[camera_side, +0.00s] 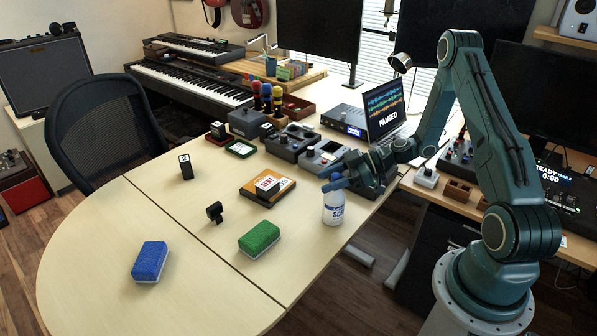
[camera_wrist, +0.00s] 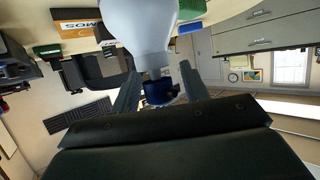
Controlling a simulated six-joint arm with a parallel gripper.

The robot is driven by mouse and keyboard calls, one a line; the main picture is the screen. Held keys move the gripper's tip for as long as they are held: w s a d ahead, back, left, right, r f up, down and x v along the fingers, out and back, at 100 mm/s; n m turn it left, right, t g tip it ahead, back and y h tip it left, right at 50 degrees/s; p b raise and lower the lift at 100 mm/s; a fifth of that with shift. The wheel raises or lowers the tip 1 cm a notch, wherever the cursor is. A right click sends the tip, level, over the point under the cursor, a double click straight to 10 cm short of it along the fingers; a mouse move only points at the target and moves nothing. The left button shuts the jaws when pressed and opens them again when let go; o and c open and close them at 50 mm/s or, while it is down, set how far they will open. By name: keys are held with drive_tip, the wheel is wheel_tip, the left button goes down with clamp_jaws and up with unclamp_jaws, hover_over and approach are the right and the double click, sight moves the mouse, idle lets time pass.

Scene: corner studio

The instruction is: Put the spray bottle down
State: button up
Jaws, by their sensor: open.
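The white spray bottle (camera_side: 334,209) with a blue head stands upright on the pale wooden table (camera_side: 205,210), near its right edge. In the wrist view its white body (camera_wrist: 145,22) fills the top middle, and its narrow neck runs down between my fingers to the dark blue head. My gripper (camera_side: 345,177) is at the bottle's head in the side view. In the wrist view my gripper (camera_wrist: 160,72) has its two fingers apart, one on each side of the neck, with gaps showing. The underside of the bottle is hidden.
Electronic boxes (camera_side: 291,143) crowd the back.

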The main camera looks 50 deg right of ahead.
drive_tip(key=v, duration=0.7)
drive_tip(key=shift+s+d, duration=0.2)
drive_tip(key=shift+r, duration=0.1)
drive_tip(key=shift+a+r, duration=0.1)
idle(0.4)
drive_tip(key=shift+w+a+r+g, duration=0.15)
drive_tip(key=shift+a+r+g, duration=0.15)
drive_tip(key=shift+a+r, duration=0.1)
drive_tip(key=s+a+r+m+g+h, duration=0.1)
drive_tip(key=s+a+r+g+h, duration=0.15)
drive_tip(key=a+r, duration=0.35)
drive_tip(key=s+a+r+m+g+h, duration=0.1)
drive_tip(key=a+r+g+h, duration=0.15)
drive_tip(key=a+r, duration=0.35)
drive_tip(key=s+a+r+m+t+h, duration=0.1)
drive_tip(key=s+a+r+m+h, duration=0.1)
drive_tip(key=s+r, duration=0.3)
drive_tip(key=s+a+r+m+h, duration=0.1)
drive_tip(key=s+r+m, duration=0.3)
drive_tip(key=s, duration=0.6)
drive_tip(key=shift+a+r+m+t+h, duration=0.4)
drive_tip(key=shift+m+h, duration=0.1)
drive_tip(key=shift+h, duration=0.2)
